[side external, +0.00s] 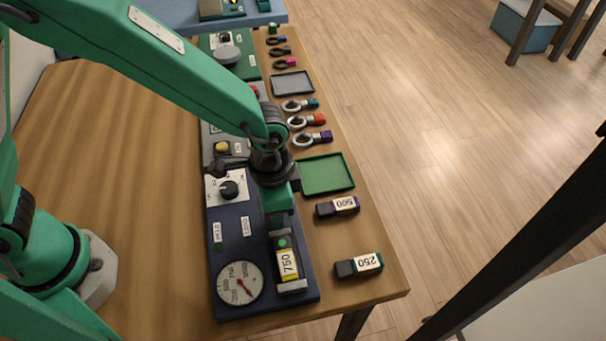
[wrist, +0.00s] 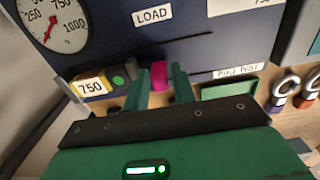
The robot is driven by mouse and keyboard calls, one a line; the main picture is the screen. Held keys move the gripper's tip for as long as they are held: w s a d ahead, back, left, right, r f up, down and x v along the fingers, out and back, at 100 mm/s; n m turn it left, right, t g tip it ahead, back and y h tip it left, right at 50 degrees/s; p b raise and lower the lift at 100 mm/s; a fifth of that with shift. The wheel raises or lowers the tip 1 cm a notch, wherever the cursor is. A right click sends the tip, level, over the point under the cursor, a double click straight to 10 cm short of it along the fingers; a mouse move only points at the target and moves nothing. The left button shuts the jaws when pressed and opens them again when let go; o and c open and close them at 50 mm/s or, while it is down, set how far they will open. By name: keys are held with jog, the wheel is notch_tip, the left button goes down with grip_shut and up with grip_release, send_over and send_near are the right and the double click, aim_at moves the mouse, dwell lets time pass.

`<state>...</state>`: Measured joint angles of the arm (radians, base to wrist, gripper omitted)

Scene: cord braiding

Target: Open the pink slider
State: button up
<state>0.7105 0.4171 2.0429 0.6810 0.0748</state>
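The pink slider (wrist: 158,75) shows in the wrist view at the edge of the dark blue panel (wrist: 120,42), right of a small dark part with a green dot. My gripper (wrist: 161,80) has its two green fingers on either side of the slider, with narrow gaps visible; contact is unclear. In the side external view my gripper (side external: 280,205) points down over the right part of the panel (side external: 235,255). The slider is hidden there. A block labelled 750 (side external: 288,264) sits on the panel; it also shows in the wrist view (wrist: 90,86).
A dial gauge (side external: 240,284) and a black knob (side external: 229,189) are on the panel. Blocks labelled 500 (side external: 345,205) and 250 (side external: 367,264) lie to its right. A green tray (side external: 326,174) and several ringed connectors lie farther back. The wooden table's left side is clear.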

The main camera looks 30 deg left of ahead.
grip_shut()
jog(key=shift+w+a, duration=1.8)
grip_release()
jog(key=shift+r, duration=0.1)
notch_tip(320, 180, up, 8)
